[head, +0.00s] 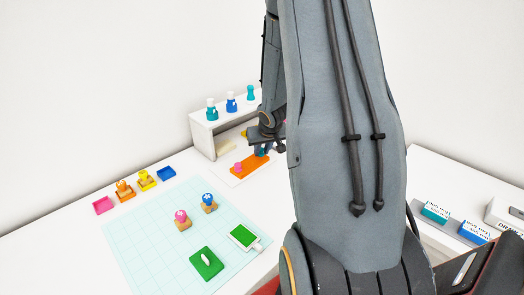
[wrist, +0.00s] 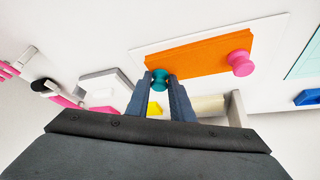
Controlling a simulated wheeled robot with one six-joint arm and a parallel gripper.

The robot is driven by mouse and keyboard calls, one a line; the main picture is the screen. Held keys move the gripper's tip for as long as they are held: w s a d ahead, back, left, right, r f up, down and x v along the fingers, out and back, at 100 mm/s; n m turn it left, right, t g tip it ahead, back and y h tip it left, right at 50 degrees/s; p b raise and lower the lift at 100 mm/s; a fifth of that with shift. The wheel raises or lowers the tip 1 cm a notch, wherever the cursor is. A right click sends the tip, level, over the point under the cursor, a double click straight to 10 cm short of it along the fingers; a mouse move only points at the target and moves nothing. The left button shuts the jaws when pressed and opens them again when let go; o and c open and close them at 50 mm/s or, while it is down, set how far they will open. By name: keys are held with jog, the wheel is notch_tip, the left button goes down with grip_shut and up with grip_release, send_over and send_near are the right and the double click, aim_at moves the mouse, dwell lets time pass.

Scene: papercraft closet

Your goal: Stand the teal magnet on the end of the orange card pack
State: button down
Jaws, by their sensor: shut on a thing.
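The orange card pack (head: 248,166) lies on a white sheet below the shelf; it also shows in the wrist view (wrist: 195,52). A pink magnet (wrist: 240,63) stands on one end of the pack. The teal magnet (wrist: 160,82) is held between the fingertips of my gripper (wrist: 160,77), at the pack's other end. I cannot tell whether the teal magnet touches the pack. In the head view, the teal magnet (head: 262,152) shows just under my gripper, partly hidden by it and by my arm.
A white shelf (head: 203,138) stands behind the pack, with several teal and blue items on top. Coloured trays line the left. My arm hides the middle.

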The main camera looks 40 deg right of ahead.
jog(key=shift+f, duration=0.15)
jog(key=c, duration=1.6)
grip_release()
jog(key=shift+o, duration=0.2)
jog(key=shift+s+r, duration=0.1)
jog(key=shift+r, duration=0.4)
jog(key=p+v, duration=0.6)
jog(key=v, duration=0.5)
jog(key=s+a+r+n+g, duration=0.1)
jog(key=s+a, duration=0.4)
jog(key=a, duration=0.3)
jog(key=s+a+r+n+g+y, duration=0.1)
jog(key=s+a+r+g, duration=0.1)
jog(key=s+a, duration=0.4)
jog(key=s+a+r+n+g+y, duration=0.1)
jog(key=s+a, duration=0.4)
jog(key=a, duration=0.7)
jog(key=shift+s+a+r+n, duration=0.2)
jog(key=shift+r+n, duration=0.2)
jog(key=shift+r, duration=0.35)
